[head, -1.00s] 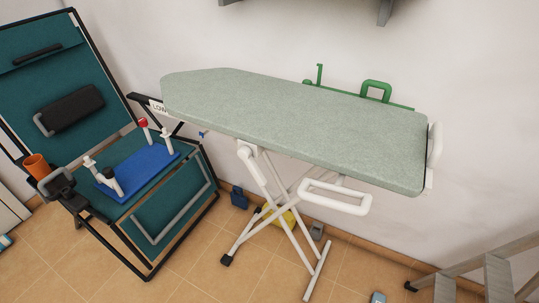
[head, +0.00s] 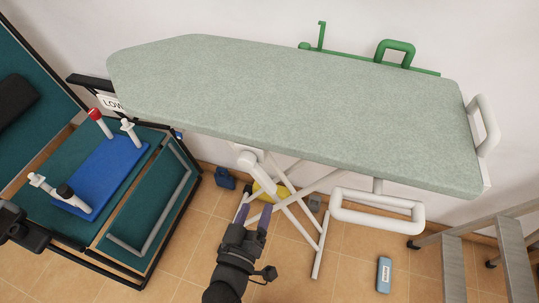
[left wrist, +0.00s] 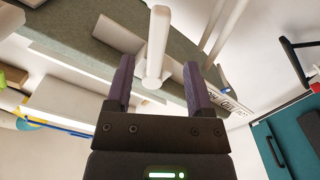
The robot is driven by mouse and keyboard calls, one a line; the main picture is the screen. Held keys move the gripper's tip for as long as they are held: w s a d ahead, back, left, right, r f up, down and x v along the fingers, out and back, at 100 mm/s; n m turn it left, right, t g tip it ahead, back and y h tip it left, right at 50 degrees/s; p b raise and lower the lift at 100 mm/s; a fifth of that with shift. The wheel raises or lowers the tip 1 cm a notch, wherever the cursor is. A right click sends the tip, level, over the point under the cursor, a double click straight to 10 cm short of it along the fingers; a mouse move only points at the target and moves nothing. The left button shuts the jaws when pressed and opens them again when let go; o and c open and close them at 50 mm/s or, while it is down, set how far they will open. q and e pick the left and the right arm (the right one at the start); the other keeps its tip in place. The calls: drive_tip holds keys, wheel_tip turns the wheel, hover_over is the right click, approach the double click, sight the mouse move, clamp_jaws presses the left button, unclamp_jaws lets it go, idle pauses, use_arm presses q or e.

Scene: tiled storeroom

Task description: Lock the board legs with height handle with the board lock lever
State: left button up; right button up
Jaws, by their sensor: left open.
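The ironing board (head: 300,110) has a pale green cover and stands on white crossed legs (head: 300,212). A white loop handle (head: 375,215) hangs below its right part. A white lever-like part (head: 252,160) juts out under the front edge left of the middle; I cannot tell surely that it is the lock lever. My left gripper (head: 253,212) is open and empty, below this part in the head view. In the left wrist view, a white rod-like part (left wrist: 158,50) shows between and beyond the open fingers (left wrist: 155,85), seemingly apart from them.
A metal step ladder (head: 455,265) stands at the lower right. A blue-grey box (head: 384,274) lies on the tiles. The wall is close behind the board.

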sight(265, 189)
use_arm(q)
drive_tip(key=b+x, duration=0.3)
drive_tip(key=x, duration=0.5)
drive_tip(key=shift+w+d+f, duration=0.1)
drive_tip(key=shift+w+d, duration=0.1)
drive_tip(key=shift+w, duration=0.1)
drive_tip(key=shift+w+d, duration=0.1)
drive_tip(key=shift+w, duration=0.15)
use_arm(e)
drive_tip(key=f, duration=0.1)
drive_tip(key=s+f, duration=0.2)
drive_tip(key=shift+a+f+g, duration=0.1)
drive_tip(key=shift+a+g, duration=0.2)
drive_tip(key=shift+a, duration=0.1)
drive_tip(key=shift+w, duration=0.15)
use_arm(q)
clamp_jaws()
use_arm(e)
drive_tip(key=shift+w+d, duration=0.15)
drive_tip(key=shift+d, duration=0.25)
drive_tip(key=shift+s+a, duration=0.1)
drive_tip(key=shift+s, duration=0.1)
drive_tip(key=shift+a, duration=0.3)
